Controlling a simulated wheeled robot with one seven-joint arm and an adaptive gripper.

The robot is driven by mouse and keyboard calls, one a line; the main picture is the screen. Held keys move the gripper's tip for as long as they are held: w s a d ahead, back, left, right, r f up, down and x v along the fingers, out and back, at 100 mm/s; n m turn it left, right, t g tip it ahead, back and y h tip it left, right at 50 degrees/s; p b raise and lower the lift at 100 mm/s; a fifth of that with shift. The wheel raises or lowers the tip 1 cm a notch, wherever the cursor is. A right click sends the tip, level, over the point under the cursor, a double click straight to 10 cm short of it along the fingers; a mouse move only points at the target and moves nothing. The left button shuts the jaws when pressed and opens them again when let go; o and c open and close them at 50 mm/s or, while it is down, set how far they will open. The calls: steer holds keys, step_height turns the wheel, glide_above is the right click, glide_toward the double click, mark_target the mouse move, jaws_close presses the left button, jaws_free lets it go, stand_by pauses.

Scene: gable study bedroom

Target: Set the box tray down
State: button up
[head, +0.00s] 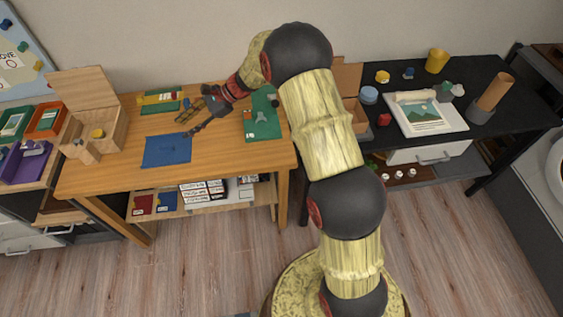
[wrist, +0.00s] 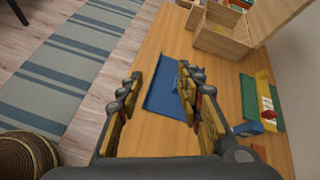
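My gripper (wrist: 160,95) is open, its two fingers apart with nothing seen between them. In the head view my gripper (head: 192,132) is low over the wooden table (head: 110,178), by the right edge of a flat blue mat (head: 167,151). The mat also shows beyond the fingers in the wrist view (wrist: 163,88). A wooden box (head: 112,133) with its lid raised stands at the table's left, with a small wooden piece (head: 80,153) at its front. I cannot tell which part is the box tray.
A yellow-and-green item (head: 160,97) lies at the back of the table, and a green mat (head: 262,125) on its right. Purple (head: 18,170) and orange (head: 47,120) trays are at far left. A cluttered black table (head: 400,75) stands right. The table's front middle is clear.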

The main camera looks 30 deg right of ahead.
steer(key=s+d+r+n+h, duration=0.1)
steer(key=s+r+n+h, duration=0.25)
steer(key=s+r, duration=0.55)
steer(key=s+d+r+n+h, duration=0.2)
steer(key=s+r+n, duration=0.35)
steer(key=s, duration=0.55)
steer(key=s+d+r+n+t+h, duration=0.1)
steer(key=s+d+n+h, duration=0.1)
steer(key=s, duration=0.5)
steer(key=s+d+r+n+t+h, duration=0.1)
steer(key=s+d+r+n, duration=0.1)
steer(key=s+d, duration=0.3)
steer(key=s+d+r+n+h, duration=0.1)
steer(key=s+d+n+h, duration=0.1)
steer(key=s, duration=0.7)
steer(key=shift+d+r+n+t+h, duration=0.3)
steer(key=shift+d+n+t+h, duration=0.1)
steer(key=shift+d+n, duration=0.6)
